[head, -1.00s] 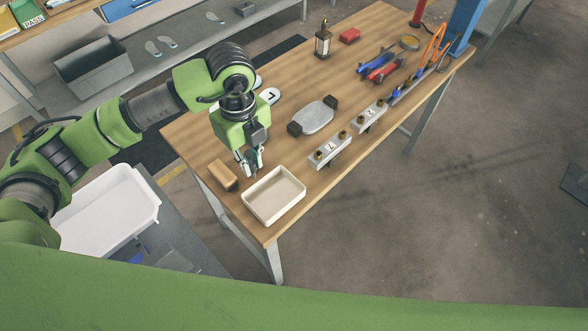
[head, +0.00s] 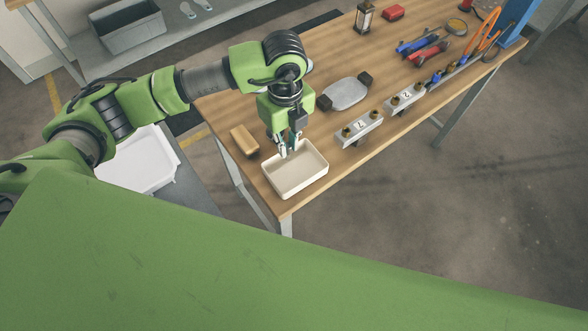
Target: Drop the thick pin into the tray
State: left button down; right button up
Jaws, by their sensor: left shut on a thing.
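The cream tray (head: 302,186) is a shallow open box near the front left corner of the wooden table. My left gripper (head: 288,152) points down over the tray's back part, with its fingertips overlapping the inside of the tray in the head view. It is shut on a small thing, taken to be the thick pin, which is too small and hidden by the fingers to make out. I cannot tell how high the fingertips are above the tray floor. My right gripper is not in view.
A tan block (head: 244,140) lies left of the tray. Grey blocks with brass-coloured parts, one marked 7 (head: 359,131) and one marked 2 (head: 405,98), stand to the right. A grey rounded plate with dark ends (head: 345,94) lies behind. A white bin (head: 143,172) is left of the table.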

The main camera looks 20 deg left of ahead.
pick_arm(q)
jog(key=c, duration=1.9)
grip_release()
jog(key=shift+r, duration=0.1)
notch_tip(320, 180, up, 12)
